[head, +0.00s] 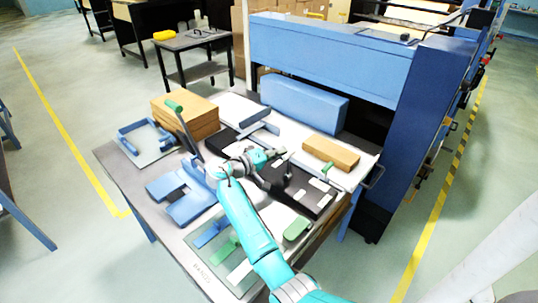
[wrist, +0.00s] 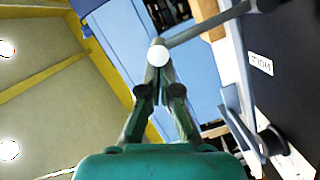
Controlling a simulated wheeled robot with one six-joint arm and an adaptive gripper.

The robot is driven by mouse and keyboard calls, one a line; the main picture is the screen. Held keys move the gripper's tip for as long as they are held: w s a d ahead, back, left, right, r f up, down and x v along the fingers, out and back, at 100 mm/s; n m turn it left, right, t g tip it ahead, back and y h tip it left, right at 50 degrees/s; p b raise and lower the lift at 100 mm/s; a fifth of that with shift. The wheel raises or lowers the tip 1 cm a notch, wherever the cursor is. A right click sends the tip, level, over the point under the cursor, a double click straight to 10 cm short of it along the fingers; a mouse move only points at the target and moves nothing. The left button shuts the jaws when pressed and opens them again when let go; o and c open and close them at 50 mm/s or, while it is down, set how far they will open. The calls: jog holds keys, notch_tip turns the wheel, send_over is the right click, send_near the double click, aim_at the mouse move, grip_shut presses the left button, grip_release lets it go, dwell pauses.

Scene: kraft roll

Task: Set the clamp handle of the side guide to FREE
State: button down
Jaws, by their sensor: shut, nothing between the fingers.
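My gripper (wrist: 160,82) is shut and empty in the wrist view. A white round end (wrist: 158,54) appears at its fingertips, with a grey rod (wrist: 205,27) running up right to a dark knob (wrist: 264,5); I cannot tell whether the fingers touch it. A black surface at the right carries a white label (wrist: 260,63), too small to read surely. Which one clamps the side guide is unclear.
A cardboard-coloured stack (head: 190,115) and blue brackets (head: 180,190) lie at the table's left. A wooden block (head: 331,154) is behind the plate. A blue machine (head: 330,55) rises at the back. Green pieces (head: 297,229) lie near the front edge.

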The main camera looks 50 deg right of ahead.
jog(key=s+m+t, duration=0.1)
jog(key=s+m, duration=0.4)
jog(key=s, duration=0.2)
jog(key=shift+s+f+t+y, duration=0.15)
jog(key=shift+f+t+y, duration=0.15)
jog(key=shift+y, duration=0.1)
jog(key=shift+s+f, duration=0.1)
jog(key=shift+f, duration=0.05)
dwell(0.4)
